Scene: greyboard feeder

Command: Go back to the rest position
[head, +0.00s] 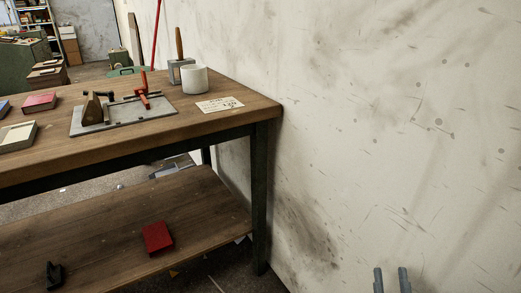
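My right gripper (391,280) shows at the bottom right edge. Only its two grey fingertips are in view, upright and apart with nothing between them. They are in front of the pale wall, to the right of the workbench and clear of it. The rest of the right arm is below the picture. My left gripper is not in view.
A wooden workbench (232,114) stands at the left, with a metal fixture plate (125,119), a white cup (194,80) and several boxes on top. Its lower shelf (110,225) holds a red box (157,238) and a small black object (53,276). A scuffed wall (400,120) fills the right.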

